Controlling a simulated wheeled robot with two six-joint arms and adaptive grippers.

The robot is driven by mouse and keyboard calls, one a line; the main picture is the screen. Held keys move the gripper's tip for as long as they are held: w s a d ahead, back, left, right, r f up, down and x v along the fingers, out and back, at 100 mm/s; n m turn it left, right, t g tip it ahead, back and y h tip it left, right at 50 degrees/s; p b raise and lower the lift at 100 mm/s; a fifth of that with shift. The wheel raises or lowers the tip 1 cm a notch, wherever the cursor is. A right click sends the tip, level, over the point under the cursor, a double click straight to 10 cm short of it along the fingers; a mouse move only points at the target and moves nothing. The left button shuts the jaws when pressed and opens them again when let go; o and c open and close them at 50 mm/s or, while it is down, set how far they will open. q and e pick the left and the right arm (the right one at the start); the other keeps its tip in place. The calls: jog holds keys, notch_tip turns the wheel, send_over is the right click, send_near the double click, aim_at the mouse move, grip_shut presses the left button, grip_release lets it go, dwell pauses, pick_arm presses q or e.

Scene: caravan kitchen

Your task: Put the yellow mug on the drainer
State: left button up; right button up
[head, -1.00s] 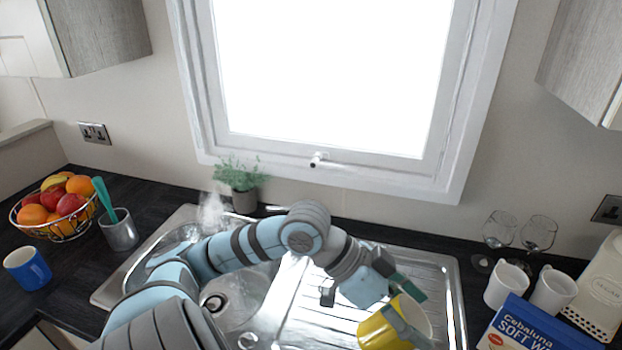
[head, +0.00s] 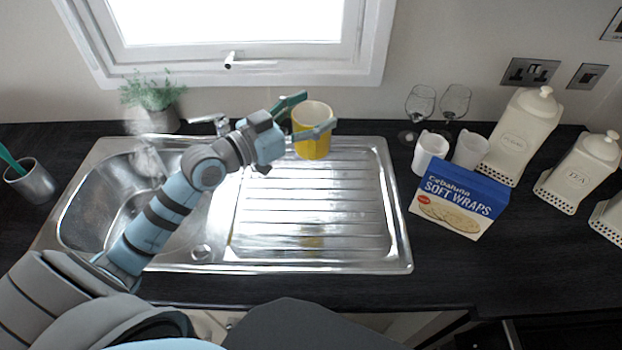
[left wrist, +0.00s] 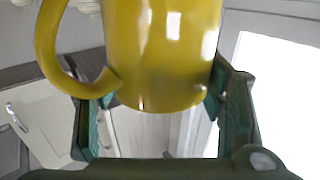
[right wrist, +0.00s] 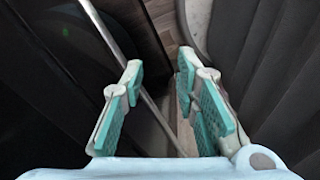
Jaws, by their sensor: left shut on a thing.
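The yellow mug (head: 312,146) is upright, its pale inside showing, near the back edge of the drainer in the head view. The drainer (head: 350,205) is the ridged steel surface right of the sink bowl. My left gripper (head: 318,112) is shut on the mug, one finger on each side. A yellow reflection lies well in front of the mug on the steel, and the mug looks held above it. The left wrist view shows the mug (left wrist: 160,50) between the fingers, handle to the left. My right gripper (right wrist: 160,95) is open and empty in the right wrist view.
Right of the drainer stand a blue wraps box (head: 458,200), two white mugs (head: 430,150), two wine glasses (head: 420,103) and white canisters (head: 520,135). The tap (head: 212,120) and a plant (head: 155,105) are behind the sink. The drainer's ridged surface is clear.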

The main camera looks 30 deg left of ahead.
pick_arm(q)
notch_tip(320, 180, down, 15)
jog(key=b, duration=0.6)
jog(key=shift+f, duration=0.1)
jog(key=shift+f+b, duration=0.15)
jog(key=shift+b, duration=0.2)
jog(key=o, duration=1.9)
jog(key=shift+c, duration=0.2)
